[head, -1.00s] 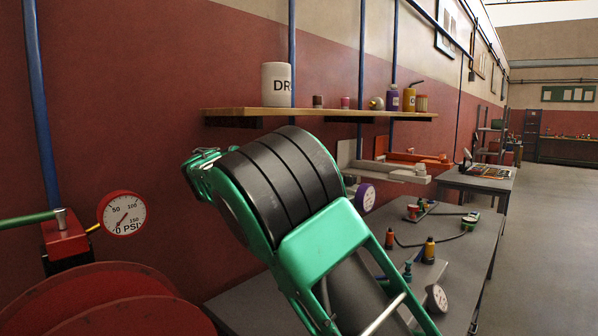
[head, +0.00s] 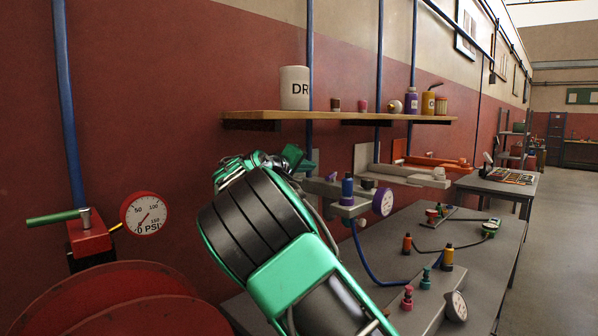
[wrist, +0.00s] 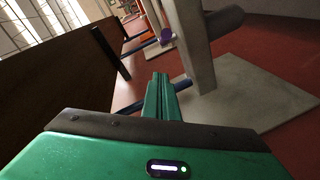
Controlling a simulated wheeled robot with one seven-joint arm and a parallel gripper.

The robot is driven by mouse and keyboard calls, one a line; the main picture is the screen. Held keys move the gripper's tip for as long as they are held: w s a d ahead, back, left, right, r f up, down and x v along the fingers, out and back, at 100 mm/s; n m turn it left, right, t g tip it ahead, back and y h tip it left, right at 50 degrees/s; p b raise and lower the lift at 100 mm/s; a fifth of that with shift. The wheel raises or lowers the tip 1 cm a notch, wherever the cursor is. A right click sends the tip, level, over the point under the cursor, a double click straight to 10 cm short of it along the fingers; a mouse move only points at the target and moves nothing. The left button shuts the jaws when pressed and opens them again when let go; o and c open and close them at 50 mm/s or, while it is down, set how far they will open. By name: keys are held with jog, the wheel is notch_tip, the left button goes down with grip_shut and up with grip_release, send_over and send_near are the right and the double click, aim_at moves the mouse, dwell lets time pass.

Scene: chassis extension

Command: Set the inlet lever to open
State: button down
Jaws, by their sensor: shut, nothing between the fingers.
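No label marks the inlet lever, so I cannot tell for sure which lever it is. A green-handled lever (head: 56,218) sits on a red valve block (head: 88,236) at the left, beside a red gauge (head: 145,214) reading near 0 PSI. A purple lever-like part (head: 331,180) and a blue knob (head: 347,186) stand on a grey fixture by the wall, with a purple-rimmed gauge (head: 383,202). My gripper (head: 294,158) is in front of the wall, left of that fixture and well right of the green lever. In the wrist view my green fingers (wrist: 162,84) are together and empty.
A wooden shelf (head: 345,117) with jars and a white drum (head: 295,88) hangs above my arm. The grey bench (head: 395,262) holds coloured fittings and hoses. A red reel (head: 120,305) fills the lower left. Open floor (head: 555,250) lies at the right.

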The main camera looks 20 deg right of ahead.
aim_at(331, 176)
jog(key=shift+s+d+f, duration=0.2)
jog(key=shift+d+f, duration=0.2)
jog(key=shift+d, duration=0.2)
jog(key=shift+s+d+f, duration=0.2)
jog(key=shift+d+f, duration=0.2)
jog(key=shift+d, duration=0.25)
jog(key=shift+s+d+f, duration=0.2)
jog(key=shift+d+f, duration=0.2)
jog(key=shift+d, duration=0.2)
jog(key=shift+s+a, duration=0.1)
jog(key=shift+a, duration=0.05)
